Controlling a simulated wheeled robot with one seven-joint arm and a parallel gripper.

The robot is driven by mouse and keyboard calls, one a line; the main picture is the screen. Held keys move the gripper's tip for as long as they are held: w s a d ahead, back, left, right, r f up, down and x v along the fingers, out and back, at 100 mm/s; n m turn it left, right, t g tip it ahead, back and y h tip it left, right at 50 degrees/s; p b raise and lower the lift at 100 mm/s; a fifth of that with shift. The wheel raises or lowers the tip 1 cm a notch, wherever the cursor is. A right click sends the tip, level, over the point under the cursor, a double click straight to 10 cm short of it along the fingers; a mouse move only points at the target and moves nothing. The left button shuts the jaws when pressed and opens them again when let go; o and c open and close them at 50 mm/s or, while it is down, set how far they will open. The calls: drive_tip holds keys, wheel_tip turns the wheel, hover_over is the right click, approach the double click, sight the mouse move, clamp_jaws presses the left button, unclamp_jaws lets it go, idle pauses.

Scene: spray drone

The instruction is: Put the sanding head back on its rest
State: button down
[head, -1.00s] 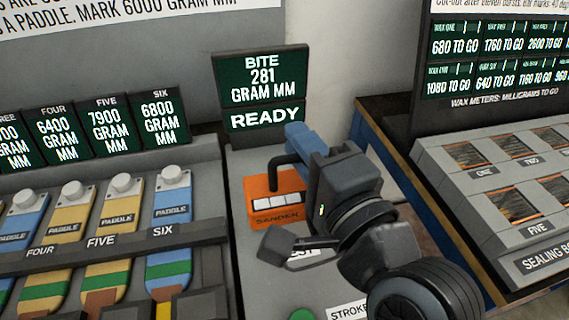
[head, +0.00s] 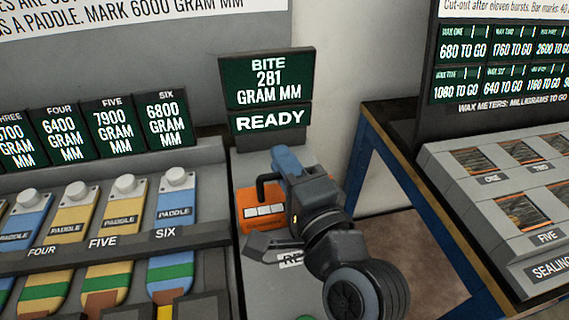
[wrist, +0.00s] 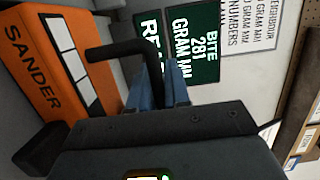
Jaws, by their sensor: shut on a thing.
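The sanding head is an orange block marked SANDER (head: 262,212) with white pads and a bent black handle. My gripper (head: 281,158), with blue fingers, is shut on the handle. In the wrist view the handle runs in between the fingers (wrist: 158,82), and the orange sander (wrist: 45,65) is at the left. The sander is over the grey bench top; I cannot tell whether it touches it. A white label, partly hidden by my arm and apparently reading REST (head: 291,260), lies just below the sander in the head view. The rest itself is not clearly visible.
Behind stands a green sign (head: 267,80) reading BITE 281 GRAM MM, READY. A rack with several paddles (head: 120,220) is at the left. At the right, past a gap of floor, is a blue-framed table (head: 410,190) with a sealing box (head: 500,200).

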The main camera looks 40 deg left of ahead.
drive_tip(key=shift+f, duration=0.1)
drive_tip(key=c, duration=1.1)
unclamp_jaws()
drive_tip(key=shift+r, duration=0.25)
drive_tip(key=b+v, duration=0.1)
drive_tip(key=v, duration=1.1)
drive_tip(key=shift+s+f, duration=0.1)
drive_tip(key=shift+f, duration=0.05)
